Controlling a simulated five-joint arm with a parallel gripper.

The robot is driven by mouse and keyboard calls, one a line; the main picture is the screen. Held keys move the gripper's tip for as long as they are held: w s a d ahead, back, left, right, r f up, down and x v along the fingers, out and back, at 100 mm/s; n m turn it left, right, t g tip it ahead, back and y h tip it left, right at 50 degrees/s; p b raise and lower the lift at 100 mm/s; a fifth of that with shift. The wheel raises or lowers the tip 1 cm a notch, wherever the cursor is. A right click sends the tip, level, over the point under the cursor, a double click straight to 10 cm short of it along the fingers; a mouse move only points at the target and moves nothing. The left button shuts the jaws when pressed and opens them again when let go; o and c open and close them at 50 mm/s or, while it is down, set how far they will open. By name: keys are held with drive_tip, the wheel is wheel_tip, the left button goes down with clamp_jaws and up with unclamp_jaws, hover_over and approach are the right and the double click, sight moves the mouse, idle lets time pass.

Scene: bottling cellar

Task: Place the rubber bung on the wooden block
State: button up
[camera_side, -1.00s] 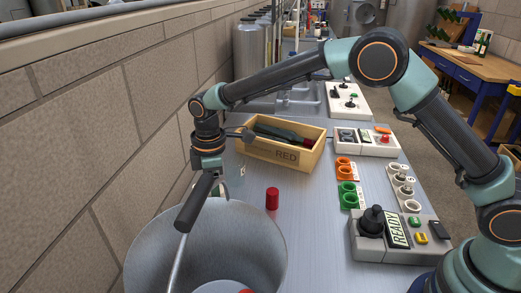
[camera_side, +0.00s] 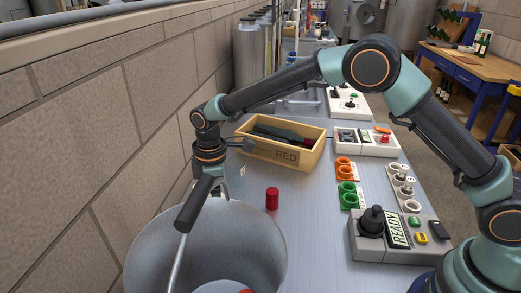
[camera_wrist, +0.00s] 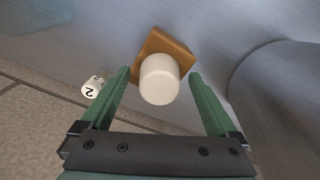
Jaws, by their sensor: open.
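In the wrist view, the cream rubber bung (camera_wrist: 160,79) is a short upright cylinder seen from above. It overlaps the brown wooden block (camera_wrist: 170,44) and appears to stand on it, though the contact is hidden under the bung. My gripper (camera_wrist: 160,75) is open, with one green finger on each side of the bung and a visible gap on both sides.
A large metal bucket (camera_side: 262,232) stands close by in front. A red cylinder (camera_side: 272,198) stands right of the gripper. A wooden crate (camera_side: 288,155) marked RED holds a dark bottle behind. A white piece marked 2 (camera_wrist: 92,88) lies left of the fingers. A brick wall bounds the left.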

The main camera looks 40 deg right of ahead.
wheel_tip(320, 180, up, 11)
drive_tip(key=s+d+r+m+t, duration=0.2)
drive_tip(key=s+d+r+m, duration=0.1)
drive_tip(key=d+r, duration=0.4)
drive_tip(key=s+d+m+t, duration=0.3)
drive_tip(key=s+d+m, duration=0.7)
drive_tip(key=s+d, duration=0.5)
drive_tip(key=shift+s+t, duration=0.3)
drive_tip(key=shift+s, duration=0.1)
